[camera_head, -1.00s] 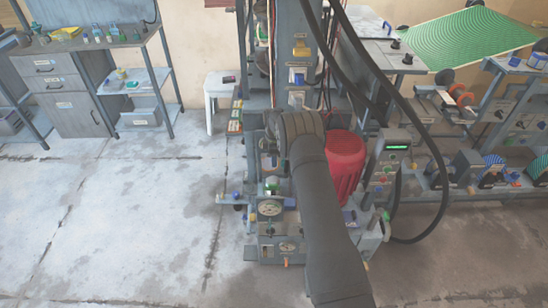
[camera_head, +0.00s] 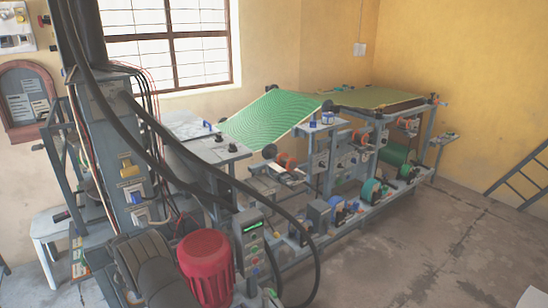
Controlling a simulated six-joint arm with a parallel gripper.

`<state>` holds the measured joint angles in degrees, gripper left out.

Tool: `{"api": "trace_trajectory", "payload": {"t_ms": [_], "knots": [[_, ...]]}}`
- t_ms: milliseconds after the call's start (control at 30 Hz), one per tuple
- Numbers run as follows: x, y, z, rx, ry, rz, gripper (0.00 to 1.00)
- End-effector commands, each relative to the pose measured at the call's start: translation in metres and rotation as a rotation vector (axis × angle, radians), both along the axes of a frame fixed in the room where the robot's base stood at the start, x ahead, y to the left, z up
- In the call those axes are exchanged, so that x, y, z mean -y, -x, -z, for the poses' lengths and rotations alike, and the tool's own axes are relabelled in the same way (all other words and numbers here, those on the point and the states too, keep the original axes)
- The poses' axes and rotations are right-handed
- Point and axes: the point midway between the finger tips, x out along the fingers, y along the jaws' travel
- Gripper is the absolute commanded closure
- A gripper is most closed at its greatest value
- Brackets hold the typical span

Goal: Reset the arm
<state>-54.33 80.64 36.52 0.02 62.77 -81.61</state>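My dark grey arm shows in the lower left of the head view, where a rounded joint and part of a link are visible. The link runs down out of the bottom edge. The end of the arm and my gripper are not in view, so its opening and anything in it cannot be seen. A red motor-like housing (camera_head: 206,268) is just right of my arm in the picture. A grey control box (camera_head: 250,240) with a lit green display stands right of the red housing.
A tall grey column (camera_head: 108,150) with cables stands behind my arm. Thick black hoses (camera_head: 312,238) loop down to the floor. A machine line with a sloping green sheet (camera_head: 268,120) runs back to the right. A white stool (camera_head: 48,235) stands left. Floor at right (camera_head: 430,245) is mostly clear.

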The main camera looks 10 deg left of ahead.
Motion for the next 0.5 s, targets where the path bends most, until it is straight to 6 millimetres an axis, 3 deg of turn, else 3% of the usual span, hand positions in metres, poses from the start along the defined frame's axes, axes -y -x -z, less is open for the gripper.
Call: {"api": "trace_trajectory", "payload": {"t_ms": [167, 500], "knots": [[0.001, 0.0, 0.017, -0.002, 0.002, 0.0, 0.65], [0.001, 0.0, 0.076, -0.001, 0.003, 0.001, 0.65]]}}
